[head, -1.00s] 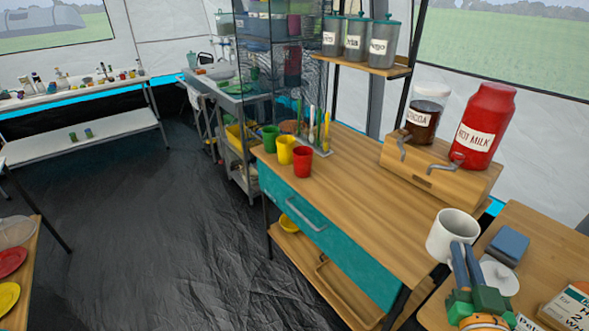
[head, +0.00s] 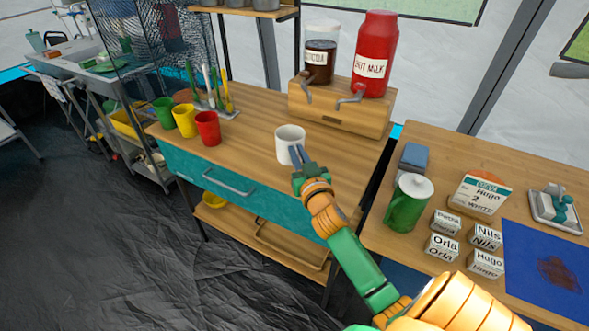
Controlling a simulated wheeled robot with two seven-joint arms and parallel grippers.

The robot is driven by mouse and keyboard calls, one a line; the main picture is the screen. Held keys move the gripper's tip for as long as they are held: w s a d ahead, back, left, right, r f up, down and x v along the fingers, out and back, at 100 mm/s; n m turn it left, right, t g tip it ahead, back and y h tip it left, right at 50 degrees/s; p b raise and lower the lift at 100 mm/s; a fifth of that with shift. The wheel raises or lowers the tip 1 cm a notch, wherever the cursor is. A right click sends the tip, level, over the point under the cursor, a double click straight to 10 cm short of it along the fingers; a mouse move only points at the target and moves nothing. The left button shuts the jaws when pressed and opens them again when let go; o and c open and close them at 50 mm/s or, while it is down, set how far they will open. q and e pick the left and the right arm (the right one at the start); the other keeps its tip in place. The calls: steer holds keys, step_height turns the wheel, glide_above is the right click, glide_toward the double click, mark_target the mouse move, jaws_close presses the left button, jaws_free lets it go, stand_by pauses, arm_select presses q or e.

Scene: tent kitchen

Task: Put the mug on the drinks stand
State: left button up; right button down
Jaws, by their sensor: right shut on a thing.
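A plain white mug (head: 289,144) is in my right gripper (head: 298,158), which is shut on its near right side. The mug is upright at the wooden top (head: 250,118) of the teal-drawer table, in front of the wooden dispenser stand (head: 340,112). I cannot tell whether its base touches the top. On the stand are a cocoa jar (head: 320,60) and a red hot milk jug (head: 374,62), with taps facing forward. My left gripper is not in view.
Green, yellow and red cups (head: 207,128) stand at the table's left, near upright utensils (head: 215,90). The wood around the mug is clear. The right-hand table holds a green lidded pot (head: 405,208), a blue block (head: 413,157), name boxes (head: 443,247) and a blue mat (head: 535,265).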

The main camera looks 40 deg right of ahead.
steer(key=f, duration=0.2)
steer(key=w+f+b, duration=0.1)
steer(key=f, duration=0.1)
steer(key=shift+d, duration=0.1)
steer(key=shift+s, duration=0.1)
steer(key=shift+f, duration=0.2)
steer(key=c, duration=0.9)
jaws_free()
steer(key=shift+r, duration=0.1)
